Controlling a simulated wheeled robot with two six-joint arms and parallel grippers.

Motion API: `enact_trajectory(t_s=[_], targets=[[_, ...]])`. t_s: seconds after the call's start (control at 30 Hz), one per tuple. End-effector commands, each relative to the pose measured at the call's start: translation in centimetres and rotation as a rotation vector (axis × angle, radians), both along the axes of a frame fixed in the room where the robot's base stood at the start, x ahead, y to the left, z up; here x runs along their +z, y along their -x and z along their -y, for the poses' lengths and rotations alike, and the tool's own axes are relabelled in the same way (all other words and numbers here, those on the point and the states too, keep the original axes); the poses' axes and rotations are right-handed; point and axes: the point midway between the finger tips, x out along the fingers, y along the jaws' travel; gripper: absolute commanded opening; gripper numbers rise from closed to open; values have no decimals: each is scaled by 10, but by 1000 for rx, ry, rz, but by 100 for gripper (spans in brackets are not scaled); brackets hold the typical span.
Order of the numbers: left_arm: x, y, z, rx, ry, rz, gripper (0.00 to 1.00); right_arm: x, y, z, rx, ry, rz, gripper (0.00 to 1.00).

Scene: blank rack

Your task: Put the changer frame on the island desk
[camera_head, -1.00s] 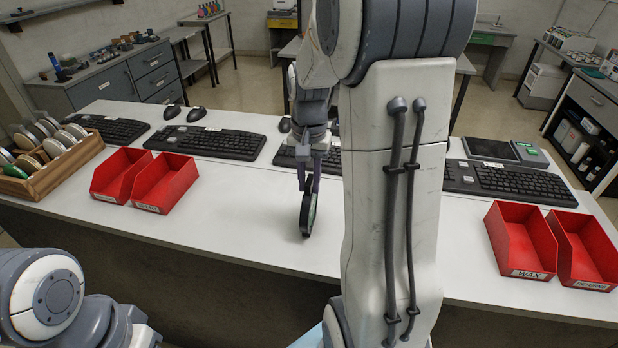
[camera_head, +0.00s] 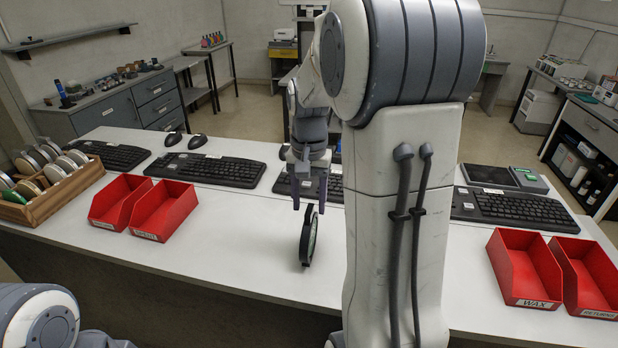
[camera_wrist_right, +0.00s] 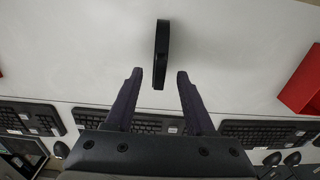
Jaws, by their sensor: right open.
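The changer frame appears to be the thin dark round frame with a pale greenish face (camera_head: 309,238). It stands upright on edge on the white desk (camera_head: 240,258), near the middle. In the right wrist view it shows edge-on as a narrow black bar (camera_wrist_right: 162,52), its lower end between the fingertips in the picture. My right gripper (camera_head: 309,204) is open and empty, its fingers pointing down just above and behind the frame, with clear gaps on both sides. The fingers also show in the wrist view (camera_wrist_right: 159,74). My left gripper is out of view; only part of that arm shows at lower left.
Red bins stand at left (camera_head: 163,212) and right (camera_head: 524,272) on the desk. A wooden rack of discs (camera_head: 40,208) is at the far left. Several keyboards (camera_head: 207,170) line the back. The desk's front middle is clear around the frame.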

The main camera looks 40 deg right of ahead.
Motion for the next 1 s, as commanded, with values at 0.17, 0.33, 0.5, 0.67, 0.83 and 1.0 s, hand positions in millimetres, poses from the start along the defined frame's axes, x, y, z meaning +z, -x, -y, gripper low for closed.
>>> enact_trajectory(t_s=[0.17, 0.33, 0.5, 0.67, 0.83, 1.0], targets=[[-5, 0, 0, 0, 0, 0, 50, 41, -1, 0, 0, 3, 7, 54], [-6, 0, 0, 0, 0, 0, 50, 73, -1, 0, 0, 2, 4, 54], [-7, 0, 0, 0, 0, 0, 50, 90, 0, 0, 0, 0, 1, 54], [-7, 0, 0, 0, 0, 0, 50, 95, 0, 0, 0, -1, -1, 54], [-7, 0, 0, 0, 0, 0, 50, 92, -1, -13, 46, -2, 2, 54], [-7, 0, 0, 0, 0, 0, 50, 69, 4, -96, 345, -17, 14, 54]])
